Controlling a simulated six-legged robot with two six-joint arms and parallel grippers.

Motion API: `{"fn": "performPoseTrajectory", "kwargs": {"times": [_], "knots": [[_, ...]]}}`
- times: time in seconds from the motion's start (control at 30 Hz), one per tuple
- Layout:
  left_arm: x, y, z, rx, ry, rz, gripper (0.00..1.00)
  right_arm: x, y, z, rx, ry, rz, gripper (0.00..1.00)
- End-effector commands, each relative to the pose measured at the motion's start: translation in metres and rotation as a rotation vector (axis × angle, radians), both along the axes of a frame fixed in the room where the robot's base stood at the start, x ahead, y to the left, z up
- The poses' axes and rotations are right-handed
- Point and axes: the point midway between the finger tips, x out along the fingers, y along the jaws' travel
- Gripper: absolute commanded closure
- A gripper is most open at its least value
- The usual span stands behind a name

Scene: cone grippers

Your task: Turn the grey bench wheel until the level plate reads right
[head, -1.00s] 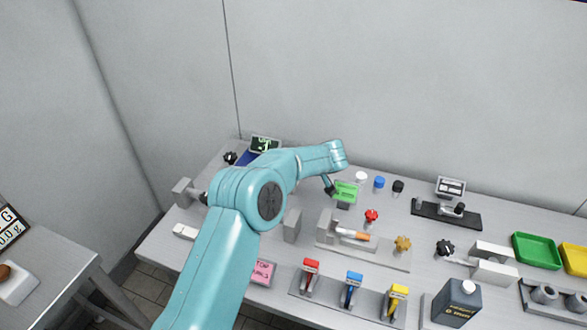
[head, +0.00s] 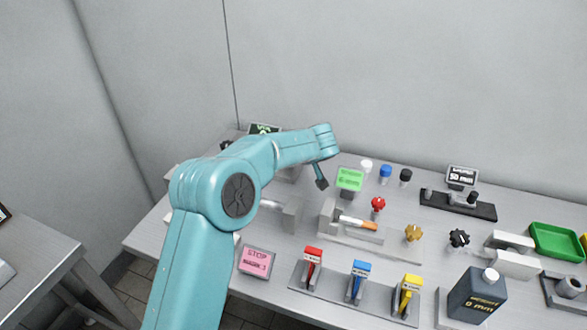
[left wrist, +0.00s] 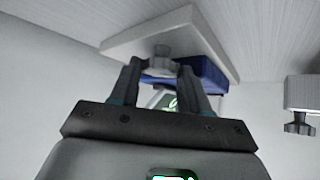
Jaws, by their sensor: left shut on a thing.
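The grey wheel (left wrist: 158,62) sits between the two fingers of my left gripper (left wrist: 158,78) in the left wrist view, and the fingers are shut on it. Behind it are a blue block (left wrist: 203,74) and a pale board (left wrist: 130,38). A small dark plate with green marks (left wrist: 168,102) shows between the fingers, partly hidden. In the head view a similar dark plate (head: 265,128) shows at the back left of the bench, its lower part behind my arm. Its reading is too small to make out. My arm hides the wheel and fingertips there. My right gripper is not in view.
A green-lit display (head: 350,179), a red knob (head: 378,204) and a black knob (head: 459,238) are on the bench (head: 225,310). Red, blue and yellow levers stand in front, with a dark jug (head: 476,295) at right. A pink stop card (head: 257,261) is near the front left.

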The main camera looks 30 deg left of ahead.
Motion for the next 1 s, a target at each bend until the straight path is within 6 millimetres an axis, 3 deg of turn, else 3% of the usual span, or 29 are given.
{"fn": "performPoseTrajectory", "kwargs": {"times": [0.33, 0.37, 0.4, 0.77, 1.0], "knots": [[0.0, -0.001, 0.002, 0.0, -0.002, -0.013, 0.85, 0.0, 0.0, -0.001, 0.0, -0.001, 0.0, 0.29], [0.0, -0.001, 0.002, 0.0, -0.002, -0.013, 0.48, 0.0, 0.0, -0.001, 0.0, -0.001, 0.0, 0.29], [0.0, -0.001, 0.002, 0.0, -0.001, -0.012, 0.43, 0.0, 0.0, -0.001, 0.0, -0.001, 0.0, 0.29], [-0.002, -0.004, 0.005, 0.0, -0.002, -0.011, 0.43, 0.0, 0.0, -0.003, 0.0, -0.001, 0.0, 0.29], [-0.022, -0.034, 0.04, 0.001, -0.005, -0.013, 0.43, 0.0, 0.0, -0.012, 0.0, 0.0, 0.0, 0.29]]}}
